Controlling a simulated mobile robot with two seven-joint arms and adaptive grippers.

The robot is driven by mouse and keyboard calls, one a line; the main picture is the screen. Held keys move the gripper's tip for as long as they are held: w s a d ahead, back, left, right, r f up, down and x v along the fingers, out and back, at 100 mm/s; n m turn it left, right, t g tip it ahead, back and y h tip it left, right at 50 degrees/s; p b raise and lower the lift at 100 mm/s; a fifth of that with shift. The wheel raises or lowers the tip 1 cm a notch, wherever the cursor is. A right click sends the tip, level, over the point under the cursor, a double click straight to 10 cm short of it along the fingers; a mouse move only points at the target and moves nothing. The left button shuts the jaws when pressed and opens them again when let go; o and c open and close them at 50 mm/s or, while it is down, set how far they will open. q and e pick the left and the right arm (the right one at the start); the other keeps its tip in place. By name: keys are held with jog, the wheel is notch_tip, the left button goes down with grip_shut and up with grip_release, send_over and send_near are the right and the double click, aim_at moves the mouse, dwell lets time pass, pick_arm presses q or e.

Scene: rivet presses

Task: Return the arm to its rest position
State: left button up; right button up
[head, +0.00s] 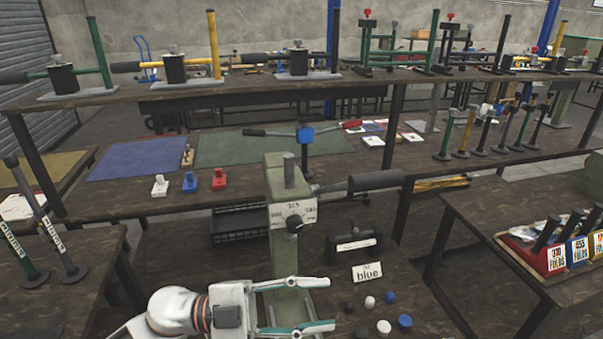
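My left arm comes in at the bottom of the head view. Its gripper (331,304) is open, with its two fingers spread apart and pointing right. The fingers show beside the lower column of a pale green rivet press (290,250). I cannot tell whether they touch it. Nothing is seen held between the fingertips. The press has a lever with a dark grip (375,181) reaching right. My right gripper is not in view.
A card reading "blue" (367,273) stands on the near table, with several small black, white and blue caps (388,297) close to the fingertips. A black tray (238,222) lies behind the press. Side tables flank it, holding upright tools (62,245) and labelled boxes (556,259).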

pick_arm(q)
jog(key=w+a+f+n+t+y, duration=0.85)
jog(key=a+f+n+t, duration=0.25)
jog(key=n+t, duration=0.55)
jog(key=s+a+f+n+g+y, duration=0.2)
jog(key=s+a+f, duration=0.1)
jog(key=f, duration=0.4)
jog(key=s+a+f+n+g+y, duration=0.1)
jog(key=s+a+f+n+y, duration=0.1)
jog(key=s+f, duration=0.4)
jog(key=s+a+f+n+g+y, duration=0.2)
jog(key=s+a+f+y, duration=0.2)
jog(key=f, duration=0.6)
jog(key=shift+s+a+f+g, duration=0.3)
jog(key=shift+s+a, duration=0.25)
jog(key=shift+a, duration=0.6)
jog(key=shift+r+y, duration=0.1)
jog(key=shift+y, duration=0.15)
